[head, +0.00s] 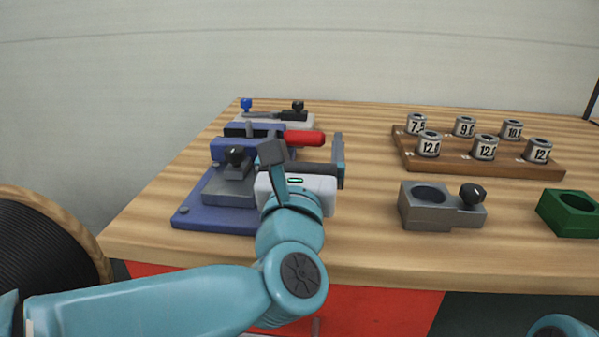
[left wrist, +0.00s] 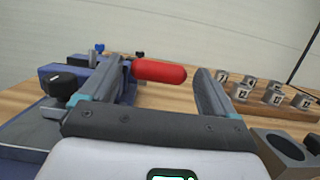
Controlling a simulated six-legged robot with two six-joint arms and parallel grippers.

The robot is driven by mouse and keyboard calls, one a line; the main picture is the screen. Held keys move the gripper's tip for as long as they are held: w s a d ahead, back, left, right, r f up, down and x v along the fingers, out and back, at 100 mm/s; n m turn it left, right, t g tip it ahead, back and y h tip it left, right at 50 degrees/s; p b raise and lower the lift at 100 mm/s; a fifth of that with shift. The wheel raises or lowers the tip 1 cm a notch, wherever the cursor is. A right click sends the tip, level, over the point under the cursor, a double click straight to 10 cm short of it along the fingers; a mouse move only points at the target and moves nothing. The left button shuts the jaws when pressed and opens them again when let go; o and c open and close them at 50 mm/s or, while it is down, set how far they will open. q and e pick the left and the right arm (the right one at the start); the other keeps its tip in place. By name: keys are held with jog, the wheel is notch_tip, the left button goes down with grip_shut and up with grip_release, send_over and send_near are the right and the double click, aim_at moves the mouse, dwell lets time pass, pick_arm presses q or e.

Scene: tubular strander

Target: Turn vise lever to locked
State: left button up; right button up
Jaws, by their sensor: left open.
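The vise (head: 221,190) is a blue base with grey blocks and a black knob, at the left of the table. Its lever with a red handle (head: 305,138) points right in the head view. The red handle also shows in the left wrist view (left wrist: 159,71), beyond the fingers and between them. My left gripper (head: 307,158) is open, at the right side of the vise and just short of the red handle. In the left wrist view its fingers (left wrist: 158,82) stand apart with nothing clamped between them. Part of the vise is hidden behind my left gripper. My right gripper is not in view.
A grey block with a round hole and black knob (head: 428,209) stands to the right. A green block (head: 572,212) is at the far right. A wooden rack (head: 472,160) holds several numbered metal cylinders. Bare table lies between vise and rack.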

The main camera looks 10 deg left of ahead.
pick_arm(q)
jog(key=v, duration=0.8)
jog(key=shift+s, duration=0.1)
jog(key=shift+c, duration=0.3)
